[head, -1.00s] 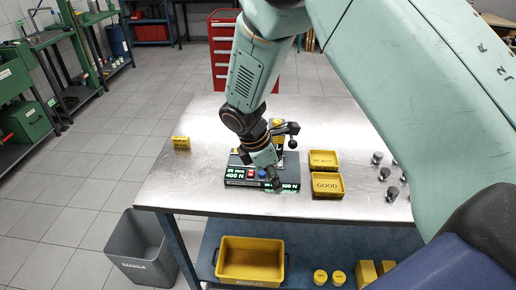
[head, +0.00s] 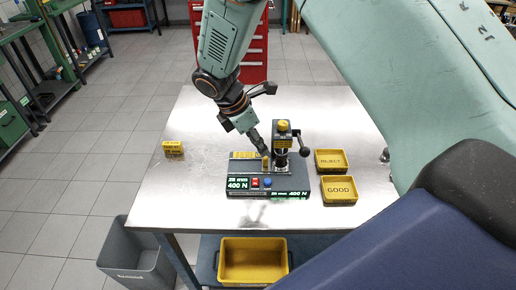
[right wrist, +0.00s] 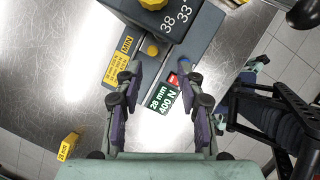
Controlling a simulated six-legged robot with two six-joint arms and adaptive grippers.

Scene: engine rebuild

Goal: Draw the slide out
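The spring tester (head: 268,180) stands on the steel table with a dark base and lit green displays reading 28 mm and 400 N. On its top lies the slide (head: 274,168) with a small yellow knob (head: 265,162); the knob also shows in the right wrist view (right wrist: 151,50). My right gripper (head: 260,151) is just above and behind the knob. In the right wrist view its fingers (right wrist: 158,72) are apart, with the knob between or just past their tips; contact cannot be told. My left gripper is not in view.
The press column with a yellow cap (head: 283,126) and a black ball lever (head: 304,151) stands right of the slide. Yellow REJECT (head: 331,160) and GOOD (head: 340,190) trays lie farther right. The table between is clear.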

